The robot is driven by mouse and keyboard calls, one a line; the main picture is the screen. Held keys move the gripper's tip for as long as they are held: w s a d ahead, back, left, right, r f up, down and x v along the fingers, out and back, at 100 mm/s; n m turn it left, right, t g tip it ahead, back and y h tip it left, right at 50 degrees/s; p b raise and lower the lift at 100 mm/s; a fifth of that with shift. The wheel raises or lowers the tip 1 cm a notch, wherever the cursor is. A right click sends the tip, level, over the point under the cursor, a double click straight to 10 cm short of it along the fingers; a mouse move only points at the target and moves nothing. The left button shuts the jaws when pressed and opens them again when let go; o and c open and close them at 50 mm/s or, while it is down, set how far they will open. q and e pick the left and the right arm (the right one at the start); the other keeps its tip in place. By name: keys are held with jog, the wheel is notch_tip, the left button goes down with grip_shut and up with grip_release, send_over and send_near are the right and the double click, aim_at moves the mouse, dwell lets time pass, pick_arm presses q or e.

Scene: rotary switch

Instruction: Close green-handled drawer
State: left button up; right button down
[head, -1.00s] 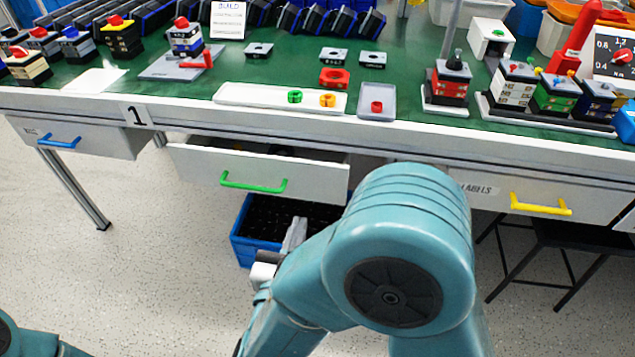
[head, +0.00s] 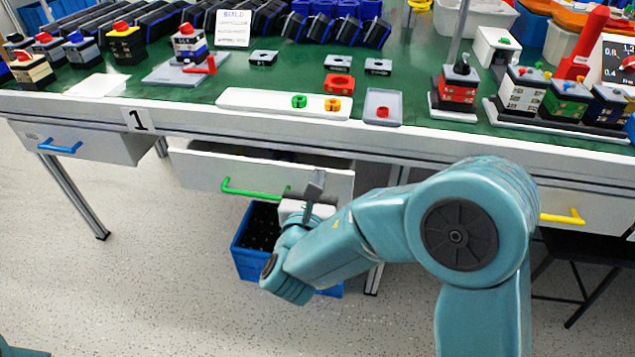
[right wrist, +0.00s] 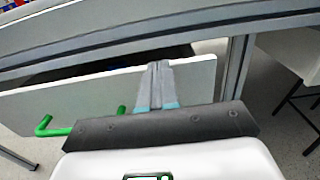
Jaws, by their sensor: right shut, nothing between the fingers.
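The green-handled drawer (head: 205,170) is pulled partly out from under the workbench; a dark gap shows behind its white front. Its green handle (head: 255,190) is on the front, and my gripper hides its right end in the head view. The drawer front (right wrist: 60,97) and green handle (right wrist: 48,128) also show in the right wrist view. My right gripper (head: 315,182) is shut and empty, at the right part of the drawer front. In the right wrist view its fingers (right wrist: 158,75) overlap the front, right of the handle; I cannot tell whether they touch it. My left gripper is not in view.
A blue-handled drawer (head: 90,142) is at the left and a yellow-handled drawer (head: 590,210) at the right. A blue crate (head: 250,250) stands on the floor below the green-handled drawer. The bench edge (head: 300,135) runs above. A bench leg (head: 85,195) stands left.

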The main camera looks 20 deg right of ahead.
jog(key=x, duration=0.2)
jog(key=shift+w+d, duration=0.15)
jog(key=shift+w, duration=0.05)
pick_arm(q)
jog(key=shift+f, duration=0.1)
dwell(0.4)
